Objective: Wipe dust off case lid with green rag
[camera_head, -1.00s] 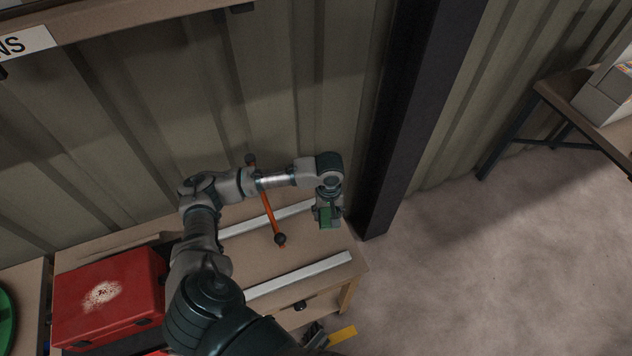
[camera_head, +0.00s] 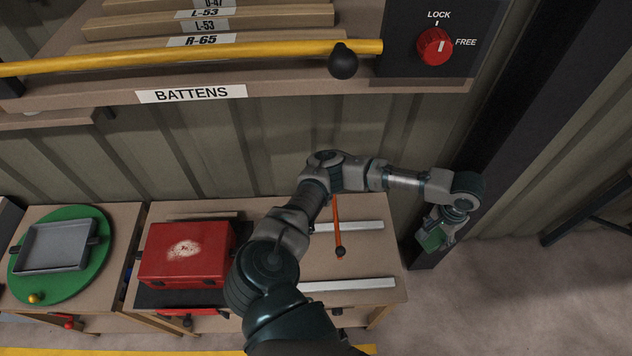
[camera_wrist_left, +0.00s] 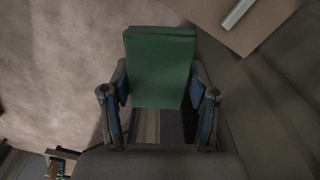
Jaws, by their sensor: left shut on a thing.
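A red case (camera_head: 187,254) sits on the wooden bench left of my left arm. A pale dust patch (camera_head: 184,249) shows on its lid. My left gripper (camera_head: 436,234) is shut on the green rag (camera_head: 431,239), off the bench's right end beside the dark post. In the left wrist view the green rag (camera_wrist_left: 160,68) stands as a flat block between both fingers of my left gripper (camera_wrist_left: 160,100). My right gripper is not in view.
Two pale rails (camera_head: 348,286) and an orange rod with a dark knob (camera_head: 338,225) are on the bench's right part. A green turntable with a grey tray (camera_head: 55,247) is at the left. A BATTENS shelf (camera_head: 290,88) with a yellow bar and red LOCK/FREE knob (camera_head: 435,46) is above.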

